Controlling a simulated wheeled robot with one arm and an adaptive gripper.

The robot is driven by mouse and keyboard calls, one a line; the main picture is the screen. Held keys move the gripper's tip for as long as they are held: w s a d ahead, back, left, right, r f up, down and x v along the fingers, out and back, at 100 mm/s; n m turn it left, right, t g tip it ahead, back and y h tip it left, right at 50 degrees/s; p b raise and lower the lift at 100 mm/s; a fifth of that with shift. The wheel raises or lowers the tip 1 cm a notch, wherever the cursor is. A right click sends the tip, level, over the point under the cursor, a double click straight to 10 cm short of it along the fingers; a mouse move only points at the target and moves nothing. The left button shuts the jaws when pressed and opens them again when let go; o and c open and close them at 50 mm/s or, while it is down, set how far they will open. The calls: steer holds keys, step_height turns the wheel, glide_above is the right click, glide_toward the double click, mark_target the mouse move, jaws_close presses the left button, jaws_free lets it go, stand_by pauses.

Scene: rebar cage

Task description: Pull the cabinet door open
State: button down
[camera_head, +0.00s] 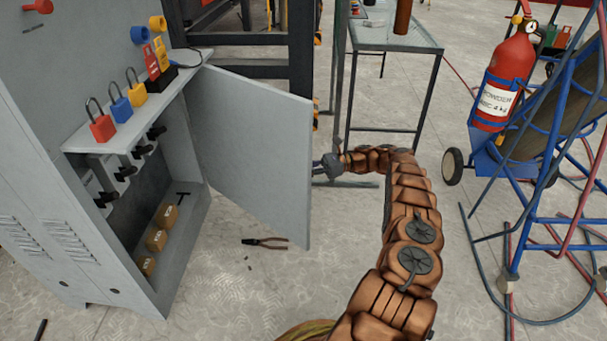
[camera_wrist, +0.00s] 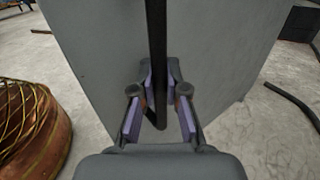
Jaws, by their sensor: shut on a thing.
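The grey cabinet (camera_head: 65,130) stands at the left in the head view. Its door (camera_head: 255,150) stands swung well out to the right, with the inside in plain view. My gripper (camera_head: 325,166) is at the outer side of the door, near its free edge. In the wrist view the door's outer face (camera_wrist: 100,50) fills the middle. A dark vertical bar handle (camera_wrist: 157,60) runs down between the purple pads of my gripper (camera_wrist: 160,118). My gripper is shut on this handle near its lower end. The handle is hidden behind the door in the head view.
Padlocks (camera_head: 101,122) stand on the cabinet's shelf, with small boxes (camera_head: 157,240) at its bottom. Pliers (camera_head: 265,243) lie on the floor below the door. A table (camera_head: 397,42) stands behind my arm. A blue cart with a red cylinder (camera_head: 505,80) is at right.

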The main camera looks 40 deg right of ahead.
steer(key=shift+d, duration=0.4)
stand_by(0.3)
steer(key=c, duration=1.2)
jaws_free()
steer(key=shift+a, duration=0.1)
steer(key=shift+w+r, duration=0.1)
steer(key=shift+r, duration=0.05)
